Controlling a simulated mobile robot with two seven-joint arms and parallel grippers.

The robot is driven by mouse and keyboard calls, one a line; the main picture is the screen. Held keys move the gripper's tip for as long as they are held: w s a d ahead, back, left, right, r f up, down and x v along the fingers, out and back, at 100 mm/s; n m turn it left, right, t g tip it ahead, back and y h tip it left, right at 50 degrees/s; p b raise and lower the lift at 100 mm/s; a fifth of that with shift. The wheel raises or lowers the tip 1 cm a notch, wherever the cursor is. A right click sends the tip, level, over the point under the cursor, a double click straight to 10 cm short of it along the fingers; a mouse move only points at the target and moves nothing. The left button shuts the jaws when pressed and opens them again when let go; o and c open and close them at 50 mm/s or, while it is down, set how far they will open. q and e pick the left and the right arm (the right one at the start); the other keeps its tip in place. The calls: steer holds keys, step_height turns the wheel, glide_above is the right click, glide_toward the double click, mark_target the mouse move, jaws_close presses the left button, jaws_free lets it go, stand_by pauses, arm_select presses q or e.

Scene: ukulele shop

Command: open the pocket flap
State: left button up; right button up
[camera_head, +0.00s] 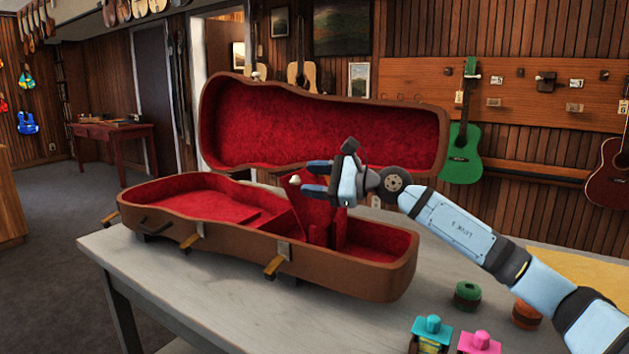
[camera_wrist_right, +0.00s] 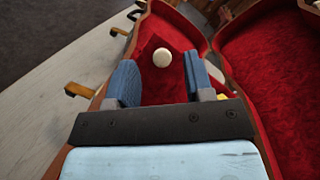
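A brown ukulele case (camera_head: 350,275) lies open on the table, lined in red. The pocket flap (camera_head: 300,200) is a red panel inside the case, tilted up, with a round white knob (camera_head: 295,180). The knob also shows in the right wrist view (camera_wrist_right: 162,58), centred between the fingertips or just beyond them. My right gripper (camera_head: 309,179) is over the pocket, fingers pointing left toward the knob. Its two blue fingers stand apart, with no visible contact on the knob. The pocket's inside is partly hidden by the flap and the gripper. My left gripper is not in view.
The raised case lid (camera_head: 320,125) stands behind my right gripper. The grey table (camera_head: 130,265) is bare at the left.

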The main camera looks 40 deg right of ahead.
steer(key=shift+s, duration=0.1)
steer(key=shift+s+d+f, duration=0.15)
steer(key=shift+d, duration=0.1)
steer(key=b+v, duration=0.1)
steer(key=v, duration=1.2)
steer(key=shift+b, duration=0.35)
steer(key=shift+s, duration=0.1)
